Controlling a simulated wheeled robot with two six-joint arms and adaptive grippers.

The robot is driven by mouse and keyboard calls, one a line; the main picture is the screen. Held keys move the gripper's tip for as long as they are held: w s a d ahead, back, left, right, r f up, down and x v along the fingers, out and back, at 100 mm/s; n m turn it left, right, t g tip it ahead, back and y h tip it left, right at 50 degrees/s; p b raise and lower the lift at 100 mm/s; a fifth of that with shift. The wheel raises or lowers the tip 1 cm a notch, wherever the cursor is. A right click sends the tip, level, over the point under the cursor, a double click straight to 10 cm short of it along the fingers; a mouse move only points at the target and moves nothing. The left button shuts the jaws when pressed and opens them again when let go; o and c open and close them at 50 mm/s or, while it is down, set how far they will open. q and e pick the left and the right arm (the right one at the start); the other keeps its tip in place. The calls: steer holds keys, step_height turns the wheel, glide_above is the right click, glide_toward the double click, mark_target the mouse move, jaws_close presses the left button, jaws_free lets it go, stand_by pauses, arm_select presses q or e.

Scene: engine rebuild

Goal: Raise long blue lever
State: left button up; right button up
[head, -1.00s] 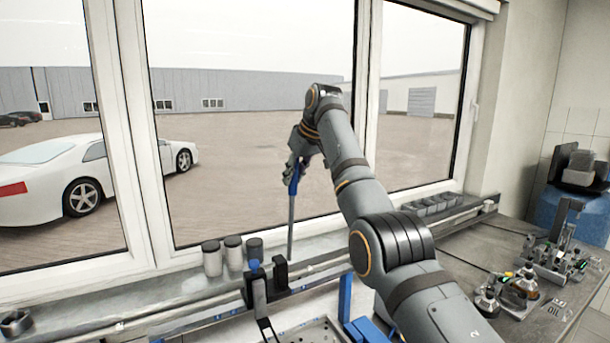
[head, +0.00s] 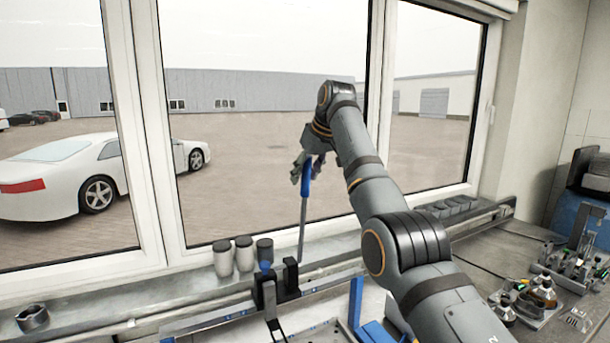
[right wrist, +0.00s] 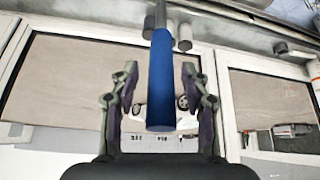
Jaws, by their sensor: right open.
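The long lever has a blue grip (head: 306,179) on a thin grey rod and stands nearly upright in front of the window. Its lower end meets the black bracket (head: 290,275) on the bench fixture. My right gripper (head: 308,170) is at the top of the blue grip. In the right wrist view the blue grip (right wrist: 161,85) lies between the two fingers of my right gripper (right wrist: 157,85), with a gap on each side. The fingers are open. My left gripper is not in view.
Several grey cylinders (head: 244,254) stand on the sill left of the lever. A metal ring (head: 32,317) lies at the far left. Bottles and metal parts (head: 530,298) sit on the right bench. The window (head: 270,110) is close behind the lever.

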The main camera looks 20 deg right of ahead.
steer(key=v, duration=1.1)
steer(key=shift+r, duration=0.15)
steer(key=shift+w, duration=0.15)
